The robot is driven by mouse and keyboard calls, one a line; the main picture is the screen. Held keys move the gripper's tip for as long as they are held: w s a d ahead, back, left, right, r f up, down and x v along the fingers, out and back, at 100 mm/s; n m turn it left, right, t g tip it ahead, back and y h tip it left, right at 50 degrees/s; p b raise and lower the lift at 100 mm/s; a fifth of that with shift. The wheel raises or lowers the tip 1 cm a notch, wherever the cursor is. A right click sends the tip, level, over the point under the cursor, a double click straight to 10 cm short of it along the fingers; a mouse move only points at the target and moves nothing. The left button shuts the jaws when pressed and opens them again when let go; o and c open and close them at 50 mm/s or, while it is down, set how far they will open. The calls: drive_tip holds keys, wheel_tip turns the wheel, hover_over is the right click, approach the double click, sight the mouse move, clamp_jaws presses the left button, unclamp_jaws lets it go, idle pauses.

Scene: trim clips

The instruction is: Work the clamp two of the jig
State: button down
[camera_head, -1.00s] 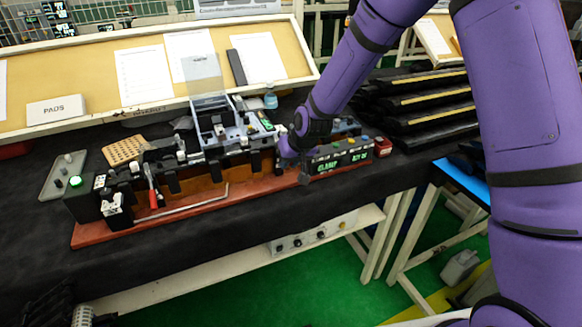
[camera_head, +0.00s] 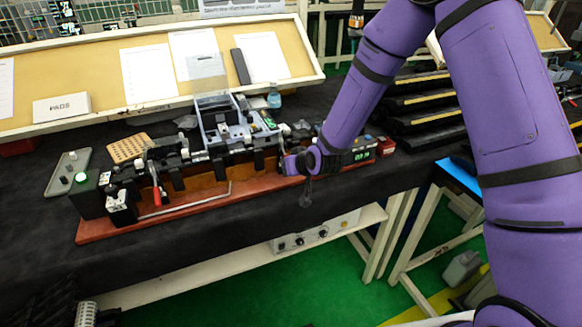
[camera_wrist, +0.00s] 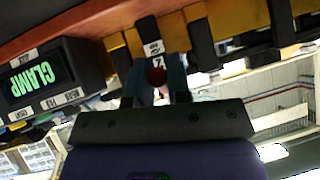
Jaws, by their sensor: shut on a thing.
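The jig is a long fixture on a red-brown base (camera_head: 205,202), with dark clamp blocks along its front. My gripper (camera_wrist: 157,82) is shut on a red handle end (camera_wrist: 157,76), which shows between its two fingers under a white label that seems to read 2. This looks like the handle of clamp two; the rest of it is hidden by the fingers. In the head view my gripper (camera_head: 291,164) is at the front of the jig's right half, fingertips hard to make out. Another red-handled clamp (camera_head: 156,196) hangs down at the jig's left.
A display (camera_wrist: 36,83) reads CLAMP in green; my arm covers part of it in the head view. A thin rod (camera_head: 190,204) lies along the base. Black trays (camera_head: 425,105) are stacked right.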

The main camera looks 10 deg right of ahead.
drive_tip(key=c, duration=1.1)
unclamp_jaws()
drive_tip(key=v, duration=1)
drive_tip(key=shift+s+d+r, duration=0.2)
drive_tip(key=shift+s, duration=0.1)
